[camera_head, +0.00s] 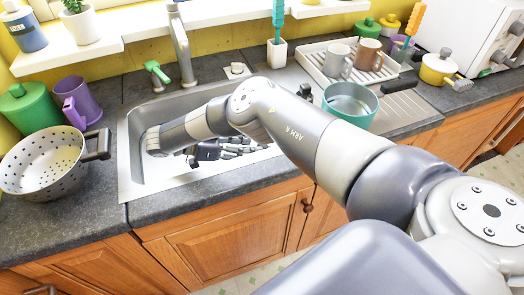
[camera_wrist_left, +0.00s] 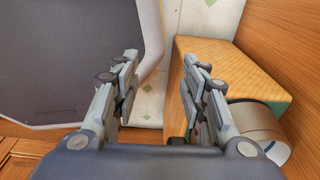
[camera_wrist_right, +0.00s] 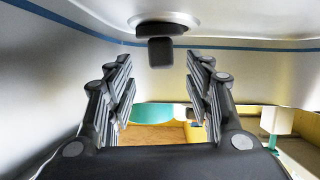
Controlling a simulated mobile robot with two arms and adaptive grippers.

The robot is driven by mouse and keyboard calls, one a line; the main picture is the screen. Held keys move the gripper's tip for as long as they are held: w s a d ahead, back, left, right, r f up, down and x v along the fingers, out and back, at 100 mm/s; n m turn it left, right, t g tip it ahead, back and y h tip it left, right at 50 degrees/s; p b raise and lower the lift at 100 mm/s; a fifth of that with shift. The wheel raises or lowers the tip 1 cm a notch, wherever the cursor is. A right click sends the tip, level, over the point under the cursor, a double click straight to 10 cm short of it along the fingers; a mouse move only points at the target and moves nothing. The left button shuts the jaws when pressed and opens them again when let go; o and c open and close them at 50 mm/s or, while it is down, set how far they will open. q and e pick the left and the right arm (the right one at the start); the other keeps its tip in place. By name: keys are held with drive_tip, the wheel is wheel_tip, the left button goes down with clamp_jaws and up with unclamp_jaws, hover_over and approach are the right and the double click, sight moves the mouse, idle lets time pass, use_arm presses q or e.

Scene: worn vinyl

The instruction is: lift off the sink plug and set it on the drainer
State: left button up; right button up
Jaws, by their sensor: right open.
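The sink plug (camera_wrist_right: 161,50) is a black block-like knob at the metal drain (camera_wrist_right: 165,26) in the basin, seen in the right wrist view, where the basin floor appears at the top. In the head view the plug is hidden by my right arm and gripper. My right gripper (camera_head: 232,149) is inside the sink basin (camera_head: 137,178). Its fingers (camera_wrist_right: 160,88) are open and empty, with the plug ahead between them, apart from it. The ribbed drainer (camera_head: 403,112) is right of the sink. My left gripper (camera_wrist_left: 158,78) is open and empty, away from the sink.
The faucet (camera_head: 182,50) rises behind the basin. A colander (camera_head: 42,163) and purple mug (camera_head: 80,100) stand left. A wooden box (camera_wrist_left: 225,75) and can (camera_wrist_left: 255,125) are near my left gripper.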

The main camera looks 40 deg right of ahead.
sight(258, 145)
drive_tip(key=x, duration=0.5)
drive_tip(key=shift+w+d+p, duration=0.1)
drive_tip(key=shift+d+p, duration=0.1)
drive_tip(key=shift+p, duration=0.1)
drive_tip(key=shift+a, duration=0.1)
clamp_jaws()
